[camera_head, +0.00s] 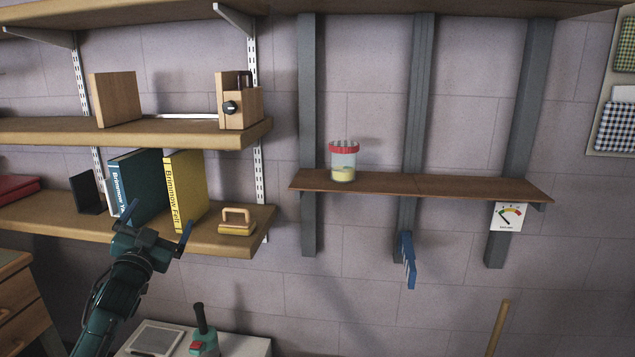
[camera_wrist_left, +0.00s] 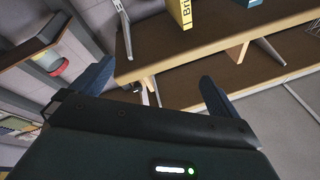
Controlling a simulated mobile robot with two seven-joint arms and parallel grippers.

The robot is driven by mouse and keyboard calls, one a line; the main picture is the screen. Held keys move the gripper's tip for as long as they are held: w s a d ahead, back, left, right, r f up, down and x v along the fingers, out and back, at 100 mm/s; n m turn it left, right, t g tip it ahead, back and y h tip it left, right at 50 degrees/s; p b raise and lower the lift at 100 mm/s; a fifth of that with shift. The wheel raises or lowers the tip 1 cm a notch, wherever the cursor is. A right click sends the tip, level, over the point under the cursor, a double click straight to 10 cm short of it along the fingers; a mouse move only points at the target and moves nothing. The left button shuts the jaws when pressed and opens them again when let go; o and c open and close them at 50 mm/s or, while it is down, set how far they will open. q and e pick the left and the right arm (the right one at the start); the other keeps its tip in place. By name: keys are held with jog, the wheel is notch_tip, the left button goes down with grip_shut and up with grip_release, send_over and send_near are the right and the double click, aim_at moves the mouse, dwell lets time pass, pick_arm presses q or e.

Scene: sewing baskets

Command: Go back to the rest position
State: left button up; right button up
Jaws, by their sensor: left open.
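My left gripper (camera_head: 156,229) is open, its two blue fingers spread wide with nothing between them. In the head view it is in front of the lower left shelf, near the teal book (camera_head: 140,187) and the yellow book (camera_head: 186,190). In the left wrist view the open fingers (camera_wrist_left: 155,88) show with shelf boards beyond them, and the yellow book (camera_wrist_left: 181,12) is at the top. My right gripper is not in view.
A wooden block handle tool (camera_head: 238,222) lies at the lower shelf's right end. A red-lidded jar (camera_head: 343,163) stands on the narrow brown shelf (camera_head: 430,186). A green device with a black handle (camera_head: 203,343) sits on a white surface below. Open space lies before the wall.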

pick_arm(q)
notch_tip(320, 180, down, 8)
jog(key=a+r+n+g+y, duration=0.1)
jog(key=a+n+g+y, duration=0.1)
jog(key=n+g, duration=0.25)
jog(key=s+d+f+m+g+h, duration=0.1)
jog(key=s+d+f, duration=0.45)
jog(key=f, duration=0.25)
jog(key=s+d+f+m+g+h, duration=0.1)
jog(key=s+d+f, duration=0.4)
jog(key=f, duration=0.4)
jog(key=s+d+f+g+h, duration=0.1)
jog(key=s+d+f, duration=0.2)
jog(key=s, duration=0.6)
jog(key=s+d+f+g+h, duration=0.1)
jog(key=s+d+f+g, duration=0.1)
jog(key=s, duration=0.8)
jog(key=s+d+f+g+h, duration=0.1)
jog(key=s+d+f, duration=0.3)
jog(key=s, duration=0.5)
jog(key=shift+s+d, duration=0.25)
jog(key=shift+d, duration=0.55)
